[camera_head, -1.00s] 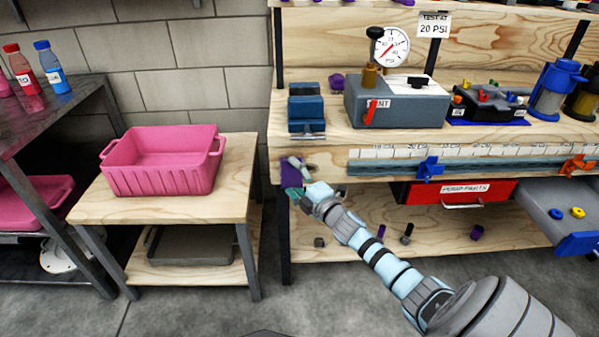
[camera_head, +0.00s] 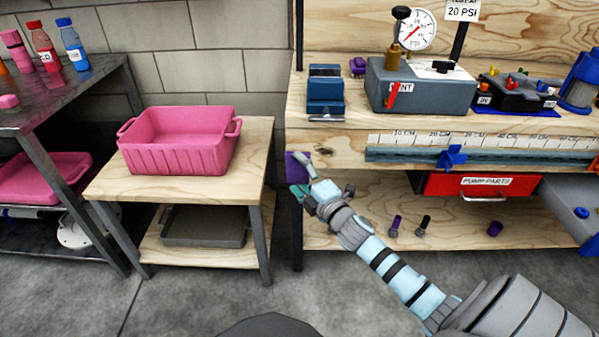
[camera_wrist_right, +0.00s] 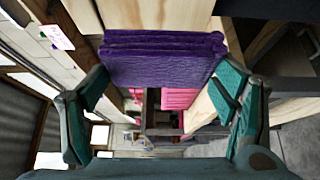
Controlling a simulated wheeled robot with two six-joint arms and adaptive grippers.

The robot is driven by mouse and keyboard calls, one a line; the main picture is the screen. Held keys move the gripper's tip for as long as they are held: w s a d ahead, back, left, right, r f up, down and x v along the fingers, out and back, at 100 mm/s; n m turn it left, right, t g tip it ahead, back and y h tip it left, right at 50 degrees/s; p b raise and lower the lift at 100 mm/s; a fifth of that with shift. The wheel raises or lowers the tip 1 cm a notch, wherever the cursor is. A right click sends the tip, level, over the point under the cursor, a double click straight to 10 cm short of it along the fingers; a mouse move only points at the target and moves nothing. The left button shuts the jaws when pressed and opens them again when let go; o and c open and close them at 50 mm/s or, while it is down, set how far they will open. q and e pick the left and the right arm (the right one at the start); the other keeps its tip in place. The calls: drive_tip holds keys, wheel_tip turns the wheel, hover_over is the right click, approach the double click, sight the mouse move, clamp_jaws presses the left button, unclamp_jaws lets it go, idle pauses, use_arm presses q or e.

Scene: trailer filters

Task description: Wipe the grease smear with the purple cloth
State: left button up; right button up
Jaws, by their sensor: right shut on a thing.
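The purple cloth (camera_head: 297,166) is a folded pad at the front left corner of the workbench. My right gripper (camera_head: 305,188) is shut on it. In the right wrist view the purple cloth (camera_wrist_right: 160,60) spans the space between the teal fingers (camera_wrist_right: 162,105). The grease smear (camera_head: 324,152) is a small dark patch on the bench wood, just right of and slightly above the cloth in the head view. The cloth appears apart from the smear; whether it touches the bench I cannot tell. My left gripper is not in view.
A blue vise (camera_head: 325,95) and a grey gauge unit (camera_head: 420,88) stand behind the smear. A ruler rail with a blue clamp (camera_head: 452,157) runs to the right, above a red drawer (camera_head: 470,186). A pink bin (camera_head: 180,150) sits on the small left table.

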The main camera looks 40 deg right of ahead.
drive_tip(key=shift+s+a, duration=0.1)
drive_tip(key=shift+s+a, duration=0.1)
drive_tip(key=shift+s+a, duration=0.6)
drive_tip(key=shift+s, duration=0.15)
drive_tip(key=shift+s+a, duration=0.2)
drive_tip(key=shift+s, duration=0.2)
